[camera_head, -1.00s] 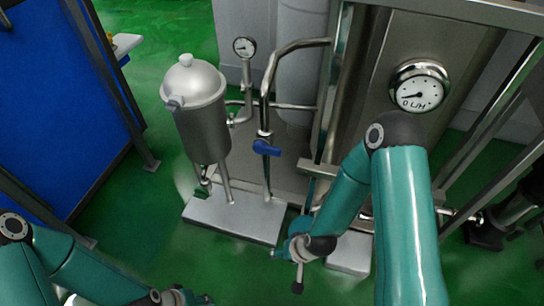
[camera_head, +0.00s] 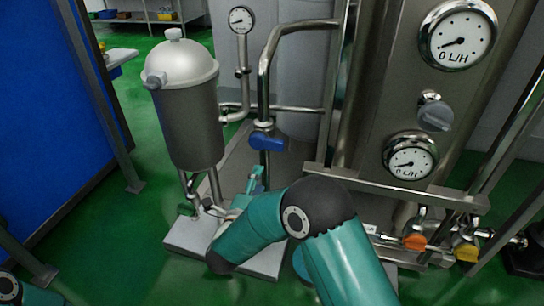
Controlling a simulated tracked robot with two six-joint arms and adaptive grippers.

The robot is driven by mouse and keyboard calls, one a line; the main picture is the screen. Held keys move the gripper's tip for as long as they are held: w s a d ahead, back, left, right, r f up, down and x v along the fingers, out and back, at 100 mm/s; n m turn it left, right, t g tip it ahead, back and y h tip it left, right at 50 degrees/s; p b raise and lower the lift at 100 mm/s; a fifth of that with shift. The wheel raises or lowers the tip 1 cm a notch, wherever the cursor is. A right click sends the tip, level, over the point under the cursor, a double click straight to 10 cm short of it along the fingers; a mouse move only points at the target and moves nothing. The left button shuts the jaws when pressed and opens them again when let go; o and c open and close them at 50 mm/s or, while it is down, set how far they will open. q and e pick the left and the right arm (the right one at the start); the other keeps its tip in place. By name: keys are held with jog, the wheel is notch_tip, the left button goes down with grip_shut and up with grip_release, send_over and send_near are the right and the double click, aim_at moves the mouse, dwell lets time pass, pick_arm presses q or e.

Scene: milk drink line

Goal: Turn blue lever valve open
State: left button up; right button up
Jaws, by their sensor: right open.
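The blue lever valve (camera_head: 267,141) sits on a vertical steel pipe left of the steel panel. Its blue handle lies roughly crosswise to the pipe. My right gripper (camera_head: 257,178) is just below the lever, pointing up toward it, open and apart from it in the picture. My right forearm and elbow cover part of the base plate and the lower pipe. Only a bit of my left arm shows at the lower left corner; its gripper is out of view.
A steel filter vessel (camera_head: 188,105) stands left of the pipe, with a gauge (camera_head: 241,20) behind it. At right are dials (camera_head: 458,36), a grey knob (camera_head: 435,115), an orange valve handle (camera_head: 414,242) and a yellow one (camera_head: 466,252). A blue panel (camera_head: 40,110) stands at far left.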

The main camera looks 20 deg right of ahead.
aim_at(274, 147)
jog(key=b+x, duration=0.2)
jog(key=x, duration=1.4)
jog(key=shift+w+d, duration=0.2)
jog(key=shift+d, duration=0.05)
